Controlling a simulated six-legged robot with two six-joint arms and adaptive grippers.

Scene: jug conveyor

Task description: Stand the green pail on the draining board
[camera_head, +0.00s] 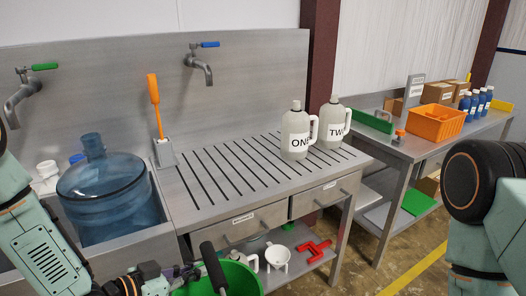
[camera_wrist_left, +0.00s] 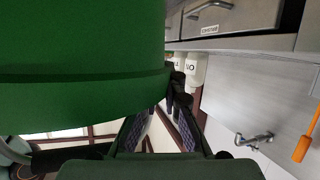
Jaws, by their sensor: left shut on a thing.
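The green pail (camera_head: 238,277) is at the bottom of the head view, in front of the sink unit and below the level of the draining board (camera_head: 235,175). Its lower part is cut off by the frame edge. A black bar (camera_head: 213,267), perhaps its handle grip, stands across its near side. My left gripper (camera_head: 192,273) is at the pail's left side, shut on it. In the left wrist view the pail (camera_wrist_left: 90,70) fills the left side, with the gripper's fingers (camera_wrist_left: 174,95) at its edge. The exact contact is hidden. My right gripper is out of view.
Two white jugs, ONE (camera_head: 296,133) and TWO (camera_head: 333,124), stand at the board's back right; its left and front are clear. An orange-handled brush (camera_head: 155,105) stands in a holder at the left. A large blue bottle (camera_head: 105,190) sits in the sink.

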